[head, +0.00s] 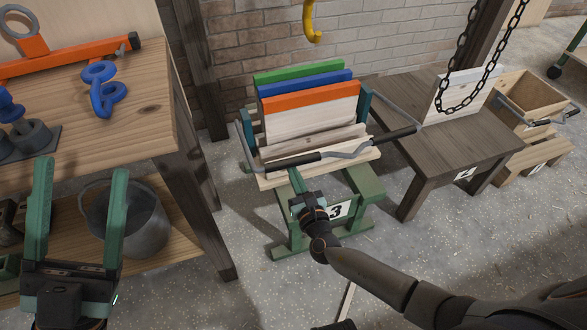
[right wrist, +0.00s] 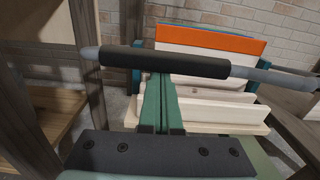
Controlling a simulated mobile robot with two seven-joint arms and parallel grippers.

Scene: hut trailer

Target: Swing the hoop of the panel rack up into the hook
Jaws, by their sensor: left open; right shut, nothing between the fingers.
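The panel rack (head: 265,182) stands on a green trestle, holding green, blue and orange-edged panels. Its grey hoop (head: 345,154) lies low across the front, with a black grip (head: 293,162) on the left and another on the right. The left-hand grip also shows in the right wrist view (right wrist: 165,64). A yellow hook (head: 314,22) hangs above the rack. My right gripper (head: 296,172) is shut and empty, its fingertips right at the left grip; I cannot tell if they touch. My left gripper (head: 80,185) is open and empty at the lower left, away from the rack.
A wooden workbench (head: 140,125) with blue and orange tools stands at left, a metal bucket (head: 150,225) on its lower shelf. A dark table (head: 430,135) and a hanging chain (head: 465,95) are right of the rack. The brick wall is behind.

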